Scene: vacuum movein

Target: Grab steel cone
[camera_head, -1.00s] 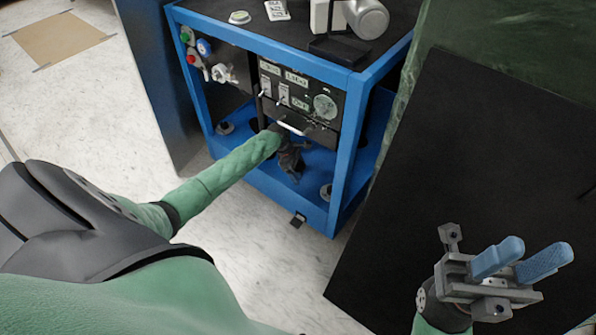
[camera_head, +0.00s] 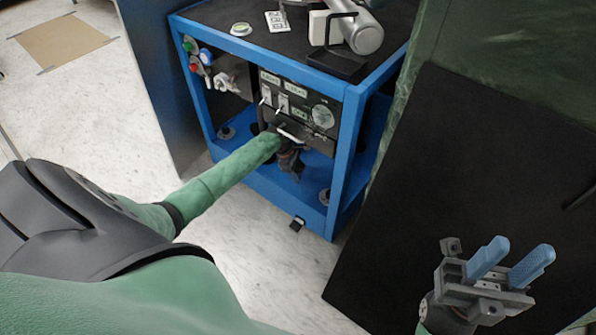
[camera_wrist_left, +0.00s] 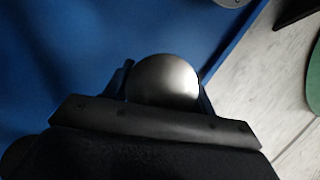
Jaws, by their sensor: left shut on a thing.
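The steel cone (camera_wrist_left: 165,80) shows in the left wrist view as a rounded, shiny grey metal shape between my left gripper's (camera_wrist_left: 163,88) fingers. The gripper is shut on it, and blue surface lies behind it. In the head view my left gripper (camera_head: 290,160) is inside the lower bay of the blue cart, below the panel. The cone cannot be made out there. My right gripper (camera_head: 520,248), with two blue fingers set apart, is open and empty over a black surface at the lower right.
The blue cart's frame (camera_head: 347,165) stands close around my left arm, with a panel of switches and a gauge (camera_head: 323,117) above the gripper. A metal cylinder (camera_head: 364,36) and a black stand are on its top.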

